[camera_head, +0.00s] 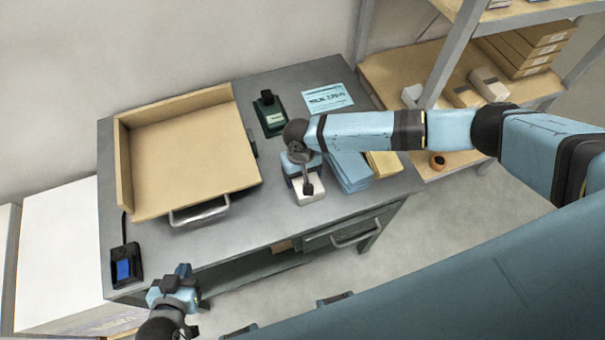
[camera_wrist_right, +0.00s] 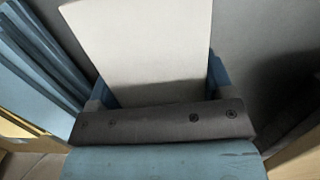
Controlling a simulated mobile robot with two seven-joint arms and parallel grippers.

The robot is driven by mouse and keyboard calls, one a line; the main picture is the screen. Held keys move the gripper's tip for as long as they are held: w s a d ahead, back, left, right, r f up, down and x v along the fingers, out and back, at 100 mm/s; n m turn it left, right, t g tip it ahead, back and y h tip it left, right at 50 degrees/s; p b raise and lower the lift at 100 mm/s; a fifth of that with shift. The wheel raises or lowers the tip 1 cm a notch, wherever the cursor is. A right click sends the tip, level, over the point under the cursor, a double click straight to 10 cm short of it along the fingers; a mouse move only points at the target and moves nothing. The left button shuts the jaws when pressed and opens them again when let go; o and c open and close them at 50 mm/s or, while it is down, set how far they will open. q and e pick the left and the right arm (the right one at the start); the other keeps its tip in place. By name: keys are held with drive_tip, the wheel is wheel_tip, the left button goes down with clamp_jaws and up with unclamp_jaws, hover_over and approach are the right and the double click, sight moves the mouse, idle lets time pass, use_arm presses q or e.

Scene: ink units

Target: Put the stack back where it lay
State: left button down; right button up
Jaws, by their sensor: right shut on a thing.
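My right gripper (camera_head: 306,180) points down at the desk and is shut on a pale white block-like stack (camera_head: 312,194), near the desk's right front part. In the right wrist view the stack (camera_wrist_right: 145,45) fills the space between the blue fingers, its pale flat face towards the camera. Whether it touches the desk I cannot tell. My left gripper (camera_head: 180,282) is empty, in front of the desk's left front edge; its jaw gap is unclear.
A tan open tray (camera_head: 190,165) with a metal handle covers the desk's (camera_head: 230,240) left half. Blue folders (camera_head: 349,172) lie close right of the stack, also in the wrist view (camera_wrist_right: 35,65). A dark device (camera_head: 269,112) and a blue card (camera_head: 328,98) lie behind. Shelves (camera_head: 450,60) stand right.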

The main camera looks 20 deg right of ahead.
drive_tip(key=shift+f, duration=0.1)
drive_tip(key=o, duration=1.3)
drive_tip(key=r, duration=0.4)
drive_tip(key=w+r, duration=0.1)
drive_tip(key=r, duration=0.7)
drive_tip(key=shift+w+r+b, duration=0.15)
drive_tip(key=shift+w+b, duration=0.05)
drive_tip(key=shift+b, duration=0.2)
